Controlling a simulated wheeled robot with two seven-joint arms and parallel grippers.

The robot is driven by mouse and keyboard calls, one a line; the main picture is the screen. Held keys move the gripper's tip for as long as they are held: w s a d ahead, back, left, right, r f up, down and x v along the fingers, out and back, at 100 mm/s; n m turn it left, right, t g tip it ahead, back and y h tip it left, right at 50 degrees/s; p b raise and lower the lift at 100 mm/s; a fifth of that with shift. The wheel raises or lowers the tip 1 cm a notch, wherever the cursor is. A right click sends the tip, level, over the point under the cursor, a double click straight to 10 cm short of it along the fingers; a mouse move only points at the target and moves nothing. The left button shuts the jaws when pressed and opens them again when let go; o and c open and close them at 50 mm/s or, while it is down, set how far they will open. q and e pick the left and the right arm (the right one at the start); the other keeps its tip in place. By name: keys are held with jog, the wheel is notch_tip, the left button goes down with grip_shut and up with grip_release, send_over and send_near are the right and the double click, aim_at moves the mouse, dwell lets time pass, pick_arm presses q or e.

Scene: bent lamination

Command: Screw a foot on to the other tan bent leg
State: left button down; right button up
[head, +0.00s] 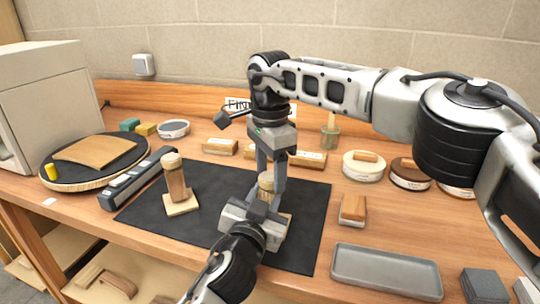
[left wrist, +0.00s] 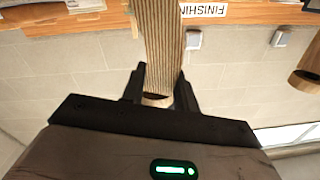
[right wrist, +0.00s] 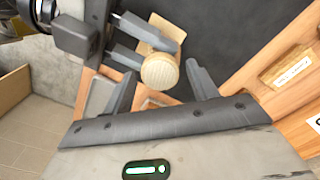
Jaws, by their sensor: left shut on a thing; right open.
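A tan bent leg (left wrist: 163,45) stands upright on the dark mat, and my left gripper (left wrist: 158,92) is shut on it near its upper end. A pale round foot (right wrist: 160,71) sits on top of this leg; how tightly it sits cannot be told. My right gripper (right wrist: 162,88) is open above, pointing down, with its fingers on either side of the foot and apart from it. The other tan leg (head: 176,184) stands to the left on its flared end, with a round foot (head: 172,160) on top. In the head view my arms partly hide the held leg.
The dark mat (head: 150,215) is clear around the left leg. A grey tray (head: 385,270) and a wood-topped block (head: 352,208) lie to the right. Round tins (head: 363,166) stand at the back right. A round turntable (head: 65,182) and a long grey bar (head: 138,180) lie left.

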pick_arm(q)
jog(key=shift+f, duration=0.1)
pick_arm(e)
jog(key=shift+f, duration=0.15)
jog(key=c, duration=1)
jog(key=m, duration=0.4)
jog(key=shift+m, duration=0.3)
jog(key=m, duration=1.6)
jog(key=shift+m, duration=0.3)
jog(key=o, duration=1.2)
